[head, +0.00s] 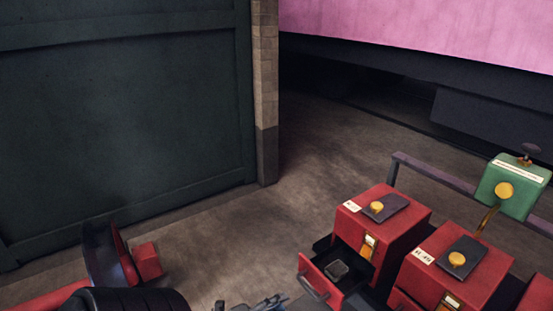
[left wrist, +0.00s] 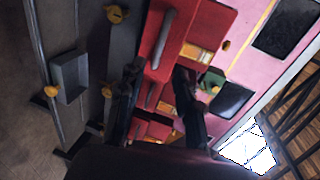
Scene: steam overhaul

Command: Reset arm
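My left gripper (head: 255,303) shows only at the bottom edge of the head view, with its red and black arm to the left of it. In the left wrist view the two dark fingers of this gripper (left wrist: 158,70) stand apart with a gap between them. Red drawer fronts with dark grey handles show through and beyond that gap. I see nothing held between the fingers. My right gripper is in neither view.
Red drawer boxes (head: 400,226) stand at the lower right. One drawer (head: 310,275) is pulled out with a small dark item (head: 337,269) inside. A green box (head: 515,203) stands behind them. A dark panel wall (head: 120,110) fills the left. The middle floor (head: 230,240) is clear.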

